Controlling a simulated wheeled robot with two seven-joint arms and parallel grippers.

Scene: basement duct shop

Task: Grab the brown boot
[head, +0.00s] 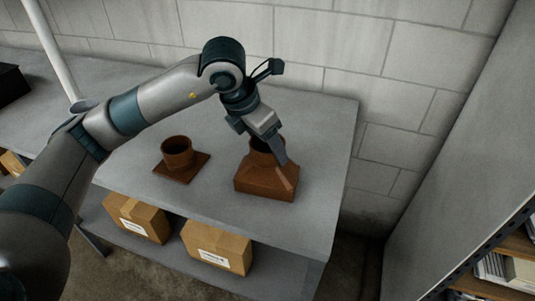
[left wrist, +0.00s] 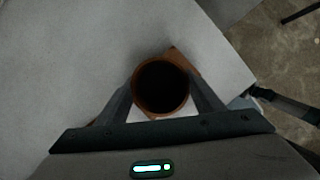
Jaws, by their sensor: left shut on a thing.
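The brown boot (head: 262,182) stands upright near the right end of the grey bench, a boxy tapered base with a round collar on top. My left gripper (head: 271,150) comes down over it from above and is shut on the collar; one finger shows along its right side. In the left wrist view, the boot's round rim (left wrist: 161,115) lies between the two fingers of the left gripper (left wrist: 162,100), with the dark opening facing the camera. The base seems to rest on the bench. My right gripper is in neither view.
A second brown piece, a round collar on a square flange (head: 178,158), stands on the bench (head: 226,140) to the left. Cardboard boxes (head: 217,247) sit on the shelf below. A block wall (head: 350,55) rises behind. Bench around both pieces is clear.

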